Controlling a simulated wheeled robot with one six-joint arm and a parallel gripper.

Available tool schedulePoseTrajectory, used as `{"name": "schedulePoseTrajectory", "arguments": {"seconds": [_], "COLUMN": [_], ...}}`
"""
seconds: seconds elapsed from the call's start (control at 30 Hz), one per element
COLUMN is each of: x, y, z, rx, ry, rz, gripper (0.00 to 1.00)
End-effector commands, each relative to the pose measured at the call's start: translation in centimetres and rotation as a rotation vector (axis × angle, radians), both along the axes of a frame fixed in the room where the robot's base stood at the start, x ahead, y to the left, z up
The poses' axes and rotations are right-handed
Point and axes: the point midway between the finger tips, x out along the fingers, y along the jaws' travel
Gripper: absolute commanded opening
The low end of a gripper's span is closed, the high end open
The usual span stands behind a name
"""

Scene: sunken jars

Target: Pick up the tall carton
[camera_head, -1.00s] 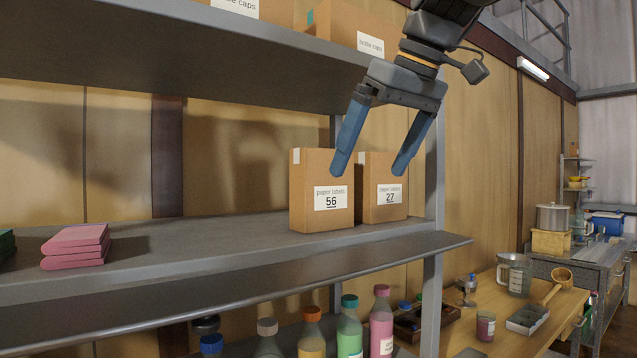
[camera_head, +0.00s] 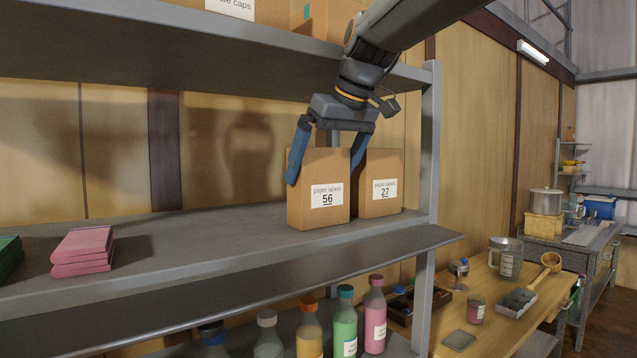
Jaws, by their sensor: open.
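A brown carton labelled "paper labels 56" (camera_head: 318,212) stands upright on the middle shelf. A second brown carton labelled "paper labels 27" (camera_head: 382,206) stands close to its right, slightly farther back. The 56 carton looks the taller in the picture, but it also seems nearer. My gripper (camera_head: 323,175) is open, pointing down over the 56 carton. Its left finger is at that carton's left side, and its right finger is at the right edge, by the gap to the 27 carton. I cannot tell whether either finger touches a carton.
The upper shelf (camera_head: 200,48) is close above, and a grey post (camera_head: 429,150) stands right of the cartons. Several bottles stand below.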

Motion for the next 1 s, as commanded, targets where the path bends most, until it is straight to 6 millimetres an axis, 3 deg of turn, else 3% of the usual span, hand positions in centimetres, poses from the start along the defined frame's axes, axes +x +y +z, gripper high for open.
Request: {"name": "schedulePoseTrajectory", "arguments": {"seconds": [0.2,0.47,0.7,1.0], "x": [1.1,1.3,1.3,1.3], "y": [0.7,0.8,0.8,0.8], "z": [-2.1,-2.4,-2.4,-2.3], "rx": [0.0,0.0,0.0,0.0], "ry": [0.001,-0.001,-0.001,-0.002], "rz": [-0.001,-0.001,-0.001,-0.001], "gripper": [1.0,1.0,0.63,0.62]}}
